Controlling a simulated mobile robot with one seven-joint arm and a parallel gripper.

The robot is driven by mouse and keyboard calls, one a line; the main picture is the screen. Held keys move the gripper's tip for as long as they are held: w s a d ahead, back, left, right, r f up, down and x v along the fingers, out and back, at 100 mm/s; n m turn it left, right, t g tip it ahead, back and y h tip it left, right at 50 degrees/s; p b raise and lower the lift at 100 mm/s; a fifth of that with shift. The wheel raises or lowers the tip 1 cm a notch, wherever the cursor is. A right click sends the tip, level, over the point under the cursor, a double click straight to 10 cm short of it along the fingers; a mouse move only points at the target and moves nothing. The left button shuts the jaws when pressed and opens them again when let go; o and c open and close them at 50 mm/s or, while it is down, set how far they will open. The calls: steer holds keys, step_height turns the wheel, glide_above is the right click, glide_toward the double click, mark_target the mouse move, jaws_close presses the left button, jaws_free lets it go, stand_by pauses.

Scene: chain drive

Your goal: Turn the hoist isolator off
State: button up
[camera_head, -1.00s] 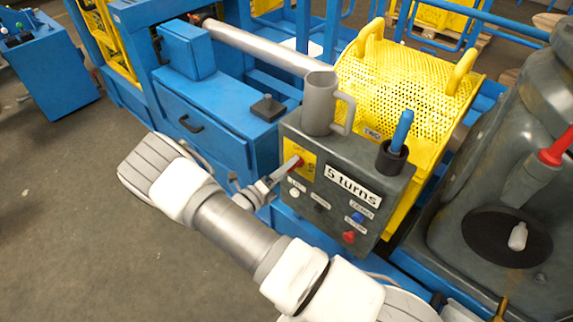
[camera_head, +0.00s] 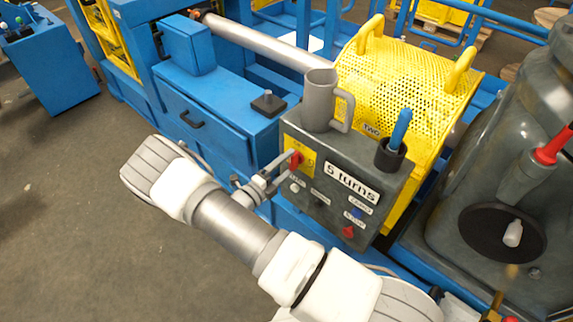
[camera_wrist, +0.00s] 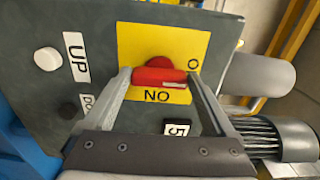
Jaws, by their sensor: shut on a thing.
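The isolator is a red turn handle (camera_head: 296,161) on a yellow plate (camera_head: 309,153), at the upper left of the grey control box's front. My gripper (camera_head: 289,163) reaches it from the left and is shut on the red handle. In the wrist view the red handle (camera_wrist: 159,76) lies crosswise between the two fingertips of my gripper (camera_wrist: 160,80). On the yellow plate (camera_wrist: 190,38), letters reading "NO" in this view show just below the handle, and an "O" shows at the right edge.
A grey mug (camera_head: 318,103) and a dark cup with a blue tool (camera_head: 399,132) stand on top. Open floor lies left.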

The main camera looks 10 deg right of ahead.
steer(key=shift+s+f, duration=0.1)
steer(key=o, duration=1.1)
steer(key=shift+c, duration=0.2)
steer(key=shift+a, duration=0.1)
steer(key=v, duration=1.7)
steer(key=shift+s, duration=0.15)
